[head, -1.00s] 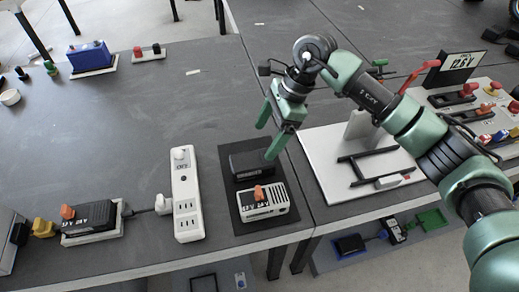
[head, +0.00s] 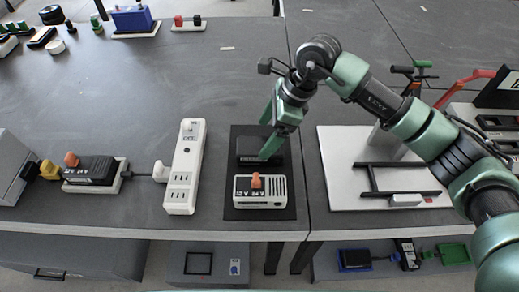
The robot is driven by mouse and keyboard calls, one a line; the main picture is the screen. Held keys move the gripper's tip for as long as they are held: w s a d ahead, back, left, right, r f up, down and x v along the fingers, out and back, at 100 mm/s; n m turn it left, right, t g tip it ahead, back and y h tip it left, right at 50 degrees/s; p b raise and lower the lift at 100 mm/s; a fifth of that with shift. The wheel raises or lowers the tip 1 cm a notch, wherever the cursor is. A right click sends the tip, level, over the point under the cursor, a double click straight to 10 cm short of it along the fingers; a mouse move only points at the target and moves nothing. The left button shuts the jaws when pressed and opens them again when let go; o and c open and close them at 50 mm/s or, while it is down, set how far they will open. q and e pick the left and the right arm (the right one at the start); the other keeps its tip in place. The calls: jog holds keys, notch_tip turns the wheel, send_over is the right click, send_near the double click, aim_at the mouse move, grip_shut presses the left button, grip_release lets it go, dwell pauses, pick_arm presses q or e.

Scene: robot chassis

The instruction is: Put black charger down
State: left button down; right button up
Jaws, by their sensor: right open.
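A black charger (head: 248,147) lies on a dark mat (head: 286,140), behind a white charger (head: 278,192) with an orange knob. My right gripper (head: 266,136) is open over the black charger. One green finger overlaps the charger in the head view, so I cannot tell whether they touch. Part of the charger's right side is hidden by that finger. My left gripper is not in view.
A white power strip (head: 187,165) stands left of the mat. A black unit (head: 92,171) on a white base lies further left. A white board (head: 345,165) with a black frame is to the right. The table behind the mat is clear.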

aim_at(261, 145)
jog(key=shift+f, duration=0.1)
jog(key=shift+s+f, duration=0.1)
jog(key=shift+f, duration=0.15)
jog(key=x, duration=0.2)
jog(key=p+x, duration=0.1)
jog(key=shift+s+a+f, duration=0.1)
jog(key=shift+s+f, duration=0.15)
jog(key=shift+f, duration=0.05)
jog(key=shift+a+f, duration=0.2)
jog(key=shift+f, duration=0.2)
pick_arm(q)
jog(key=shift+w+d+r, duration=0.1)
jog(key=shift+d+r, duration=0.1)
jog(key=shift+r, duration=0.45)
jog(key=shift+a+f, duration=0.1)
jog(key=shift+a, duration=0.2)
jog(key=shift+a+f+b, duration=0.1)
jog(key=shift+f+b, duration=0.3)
pick_arm(e)
jog(key=shift+f, duration=0.25)
jog(key=shift+w, duration=0.1)
grip_shut()
